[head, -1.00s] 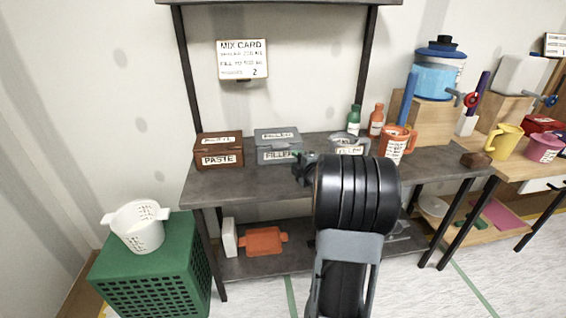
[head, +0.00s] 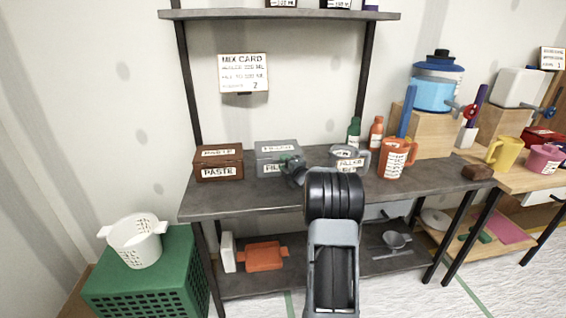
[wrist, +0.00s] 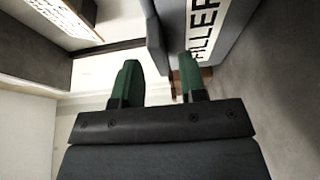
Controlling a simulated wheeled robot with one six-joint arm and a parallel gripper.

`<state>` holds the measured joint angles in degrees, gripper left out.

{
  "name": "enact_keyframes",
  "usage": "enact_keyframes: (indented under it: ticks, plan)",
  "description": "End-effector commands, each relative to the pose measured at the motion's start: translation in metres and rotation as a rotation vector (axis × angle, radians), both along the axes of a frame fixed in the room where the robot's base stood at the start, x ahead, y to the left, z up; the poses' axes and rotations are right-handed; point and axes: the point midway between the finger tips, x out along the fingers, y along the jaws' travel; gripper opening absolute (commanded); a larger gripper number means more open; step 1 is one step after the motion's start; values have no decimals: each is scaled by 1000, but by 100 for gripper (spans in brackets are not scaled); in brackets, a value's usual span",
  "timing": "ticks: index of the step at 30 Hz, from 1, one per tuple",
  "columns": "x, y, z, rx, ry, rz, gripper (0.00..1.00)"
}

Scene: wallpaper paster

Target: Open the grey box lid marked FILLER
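The grey box marked FILLER (head: 265,158) stands on the dark workbench with its lid (head: 277,146) down. In the wrist view the FILLER box (wrist: 232,38) is at upper right, its label running sideways. A narrow grey edge (wrist: 156,40), apparently the lid's front lip, juts out from it ahead of the gap between my fingers. My gripper (head: 292,165) is at the box's front right and hides part of its label. In the wrist view my gripper (wrist: 158,80) has two green fingers apart with nothing held between them. Whether a finger touches the box, I cannot tell.
A brown PASTE box (head: 218,164) stands left of the grey box. A grey jug (head: 346,158) and an orange jug (head: 394,160) stand to its right, with green and orange bottles behind. A shelf (head: 280,15) runs above. The bench front at left is clear.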

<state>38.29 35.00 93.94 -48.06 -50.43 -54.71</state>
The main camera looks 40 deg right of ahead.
Motion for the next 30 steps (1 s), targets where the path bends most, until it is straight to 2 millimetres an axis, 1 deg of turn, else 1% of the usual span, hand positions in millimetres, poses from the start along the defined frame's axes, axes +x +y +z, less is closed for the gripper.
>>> enact_keyframes:
  ticks: [3, 6, 17, 28, 30]
  plan:
    - [10, -1, 0, 0, 0, 0, 38]
    - [15, 0, 0, 1, 0, 0, 38]
    - [17, -1, 0, 1, 0, -1, 37]
    - [17, -1, 0, 1, 0, -1, 2]
    - [17, -1, 0, 1, 0, -1, 0]
